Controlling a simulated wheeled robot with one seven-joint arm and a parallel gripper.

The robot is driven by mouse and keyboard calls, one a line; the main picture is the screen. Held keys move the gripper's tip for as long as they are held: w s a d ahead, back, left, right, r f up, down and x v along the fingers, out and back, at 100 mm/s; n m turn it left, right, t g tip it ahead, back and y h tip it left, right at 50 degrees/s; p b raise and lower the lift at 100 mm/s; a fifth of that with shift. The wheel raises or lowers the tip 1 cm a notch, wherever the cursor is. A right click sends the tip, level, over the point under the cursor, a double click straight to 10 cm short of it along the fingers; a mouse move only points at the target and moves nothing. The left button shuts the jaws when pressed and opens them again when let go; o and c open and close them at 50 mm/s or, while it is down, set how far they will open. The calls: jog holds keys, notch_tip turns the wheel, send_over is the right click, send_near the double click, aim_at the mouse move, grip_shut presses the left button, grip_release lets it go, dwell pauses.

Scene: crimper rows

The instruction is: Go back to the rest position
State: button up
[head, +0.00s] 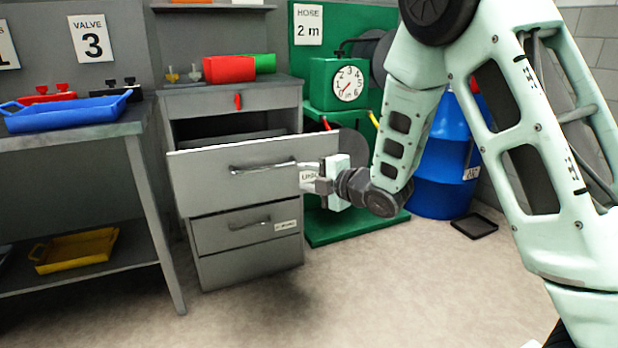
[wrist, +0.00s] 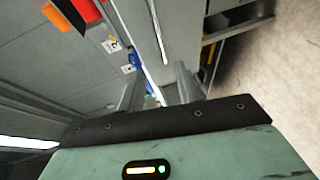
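My gripper (head: 308,181) is at the right end of the pulled-out drawer (head: 225,185) of the grey cabinet, just right of its bar handle (head: 262,167). It partly covers the label there. In the wrist view my gripper's two fingers (wrist: 160,88) stand apart, with the drawer's edge showing beyond the gap and nothing seen held. I cannot tell whether a finger touches the drawer front. My arm reaches in from the right, bent at the elbow.
A lower drawer (head: 245,232) is shut. A bench (head: 75,135) with a blue tray (head: 70,114) stands left. A green hose stand (head: 330,228) and blue barrel (head: 437,165) stand behind my arm. A black tray (head: 474,226) lies on the floor. The front floor is clear.

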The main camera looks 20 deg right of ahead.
jog(key=s+a+f+m+g+h, duration=0.3)
jog(key=s+a+m+g, duration=0.5)
jog(key=s+a, duration=0.4)
jog(key=s+a+m+g+h, duration=0.15)
jog(key=s+m+g, duration=0.45)
jog(key=s, duration=1.9)
notch_tip(320, 180, up, 23)
jog(key=s+h+p, duration=0.1)
jog(key=p, duration=2.1)
jog(key=shift+d+g+p, duration=0.4)
